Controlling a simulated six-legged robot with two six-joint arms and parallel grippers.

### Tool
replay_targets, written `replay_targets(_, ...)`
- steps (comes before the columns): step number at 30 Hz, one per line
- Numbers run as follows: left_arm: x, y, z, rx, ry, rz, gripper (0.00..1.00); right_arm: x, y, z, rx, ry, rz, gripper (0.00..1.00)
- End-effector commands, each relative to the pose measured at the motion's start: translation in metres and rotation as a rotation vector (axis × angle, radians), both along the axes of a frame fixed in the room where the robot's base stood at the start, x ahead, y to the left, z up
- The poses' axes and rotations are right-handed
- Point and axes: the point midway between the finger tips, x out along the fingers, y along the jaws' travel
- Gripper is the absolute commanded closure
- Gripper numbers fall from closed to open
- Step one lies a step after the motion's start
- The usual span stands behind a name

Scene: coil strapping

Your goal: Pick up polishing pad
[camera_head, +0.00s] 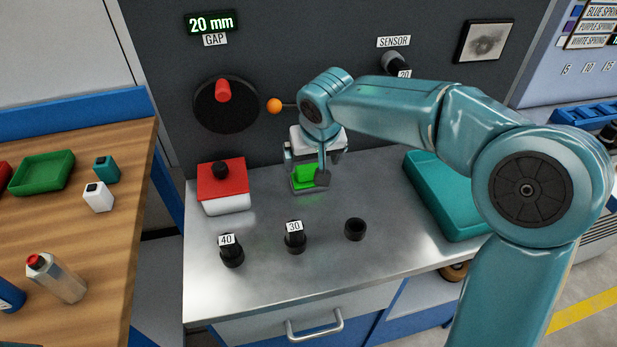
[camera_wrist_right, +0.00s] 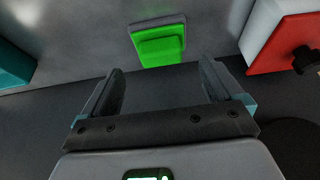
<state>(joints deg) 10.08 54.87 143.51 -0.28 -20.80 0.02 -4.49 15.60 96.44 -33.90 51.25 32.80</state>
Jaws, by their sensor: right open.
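A bright green block on a grey base, which looks like the polishing pad (camera_head: 304,174), lies on the metal bench near the back wall. It also shows in the right wrist view (camera_wrist_right: 160,46), beyond the fingertips. My right gripper (camera_head: 314,158) is above and just behind the pad in the head view, partly covering it. In the right wrist view, the right gripper (camera_wrist_right: 162,82) has its two fingers wide apart with nothing between them. The pad is apart from the fingers there. My left gripper is out of view.
A red-topped white box (camera_head: 224,188) with a black knob stands left of the pad. Black plugs labelled 40 (camera_head: 231,252) and 30 (camera_head: 295,238) and a black ring (camera_head: 355,229) stand in front. An orange ball (camera_head: 274,106) juts out near my wrist.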

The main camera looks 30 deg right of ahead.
Motion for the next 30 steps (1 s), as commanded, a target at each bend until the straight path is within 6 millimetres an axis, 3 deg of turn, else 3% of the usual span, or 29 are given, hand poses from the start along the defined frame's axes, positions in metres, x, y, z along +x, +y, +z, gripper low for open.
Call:
replay_targets(10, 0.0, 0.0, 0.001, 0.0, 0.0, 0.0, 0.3, 0.024, -0.006, -0.042, 0.0, 0.003, 0.0, 0.06)
replay_targets(19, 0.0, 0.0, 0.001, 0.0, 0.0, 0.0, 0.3, 0.027, -0.007, -0.047, 0.0, -0.001, 0.0, 0.06)
replay_targets(20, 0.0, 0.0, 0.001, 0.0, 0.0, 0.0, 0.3, 0.027, -0.007, -0.047, 0.0, -0.001, 0.0, 0.13)
replay_targets(25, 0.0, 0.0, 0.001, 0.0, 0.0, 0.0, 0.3, 0.027, -0.007, -0.048, 0.0, 0.0, 0.0, 0.68)
replay_targets(30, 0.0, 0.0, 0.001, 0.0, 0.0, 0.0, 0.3, 0.027, -0.007, -0.048, 0.0, 0.0, 0.0, 0.68)
